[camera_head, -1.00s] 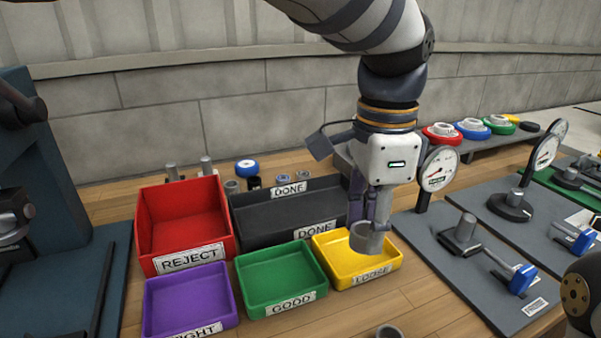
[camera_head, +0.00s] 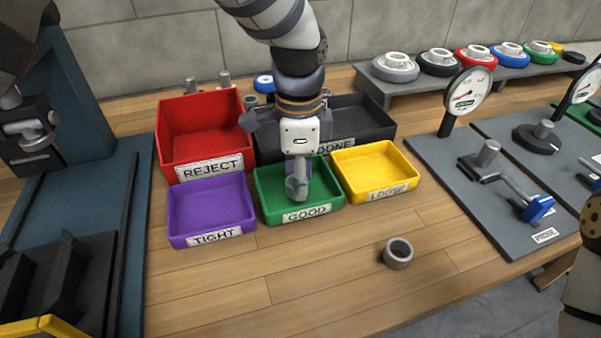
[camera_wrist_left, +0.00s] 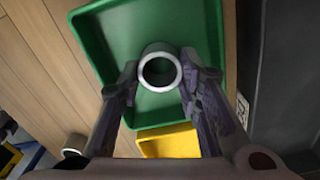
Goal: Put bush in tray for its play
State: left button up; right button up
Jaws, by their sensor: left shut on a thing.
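My left gripper (camera_head: 299,178) points down over the green tray labelled GOOD (camera_head: 268,209). It is shut on a grey ring-shaped bush (camera_head: 296,188), which also shows between the fingers in the left wrist view (camera_wrist_left: 160,88). The bush is over the inside of the green tray; I cannot tell whether it touches the floor of it. The purple tray labelled TIGHT (camera_head: 210,205) is on the left and the yellow tray labelled LOOSE (camera_head: 377,172) on the right. My right gripper is not in view.
Another grey bush (camera_head: 397,254) stands on the table in front. A red REJECT bin (camera_head: 204,130) and a black DONE bin (camera_head: 368,125) stand behind the trays. A gauge (camera_head: 466,92) on a grey plate (camera_head: 450,178) is at the right. The front table is mostly clear.

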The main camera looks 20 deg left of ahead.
pick_arm(q)
jog(key=shift+f, duration=0.1)
jog(key=o, duration=1.2)
notch_tip(320, 180, up, 12)
jog(key=shift+r+p, duration=0.15)
jog(key=shift+p, duration=0.2)
